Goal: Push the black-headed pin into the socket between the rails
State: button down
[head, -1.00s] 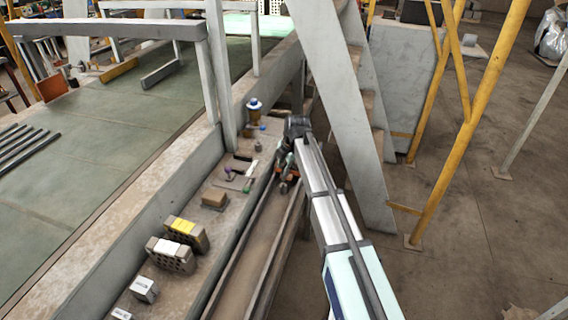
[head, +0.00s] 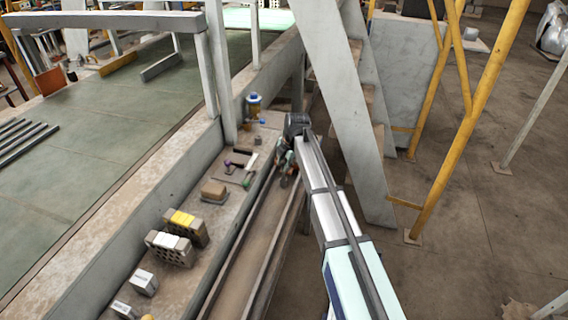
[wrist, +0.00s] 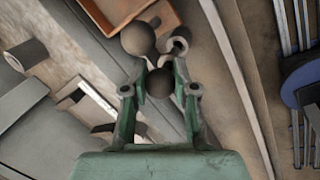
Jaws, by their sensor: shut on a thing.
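In the wrist view my gripper (wrist: 161,66) has green fingers closed in around a dark round head (wrist: 159,84), which looks like the black head of the pin. The pin's shaft is hidden. A second, greyish-brown ball (wrist: 138,38) shows just beyond the left fingertip, and a short hollow cylinder (wrist: 178,46) lies by the right fingertip. I cannot tell whether either is the socket. In the head view my gripper (head: 287,168) is low over the far part of the rails (head: 232,258), small and partly hidden by my arm. I see no socket there.
Left of the rails, a ledge holds a blue-topped jar (head: 253,105), hand tools (head: 230,165), a brown block (head: 214,191), perforated bricks (head: 172,249) and a labelled block (head: 144,282). A slanted grey stair side (head: 350,120) stands close right of my arm. An orange-brown tray (wrist: 165,18) shows in the wrist view.

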jog(key=shift+f+b, duration=0.95)
jog(key=shift+f, duration=0.85)
dwell(0.5)
jog(key=c, duration=0.8)
grip_release()
jog(key=v, duration=1.2)
